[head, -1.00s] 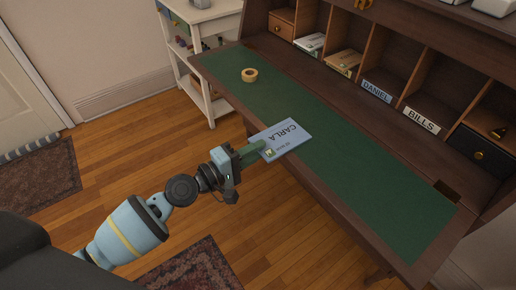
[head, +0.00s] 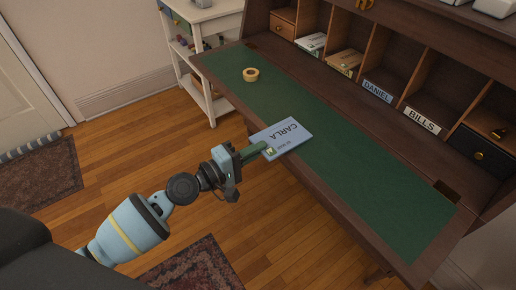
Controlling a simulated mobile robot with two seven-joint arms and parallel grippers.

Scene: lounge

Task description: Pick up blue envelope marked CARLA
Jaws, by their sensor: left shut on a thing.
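The blue envelope marked CARLA (head: 287,136) is at the front edge of the desk's green writing surface (head: 345,180), its lettering upside down in the head view. My left gripper (head: 266,150) reaches in from the left and is shut on the envelope's near left edge, by its stamp. The fingertips hide a little of that edge. I cannot tell whether the envelope touches the desk or is just above it. My right gripper is not in view.
A roll of tape (head: 251,75) lies on the green surface. Behind are pigeonholes with envelopes, labelled DANIEL (head: 377,91) and BILLS (head: 422,119), and a small dark drawer (head: 481,154). A white shelf unit (head: 205,60) stands left of the desk. Most of the green surface is clear.

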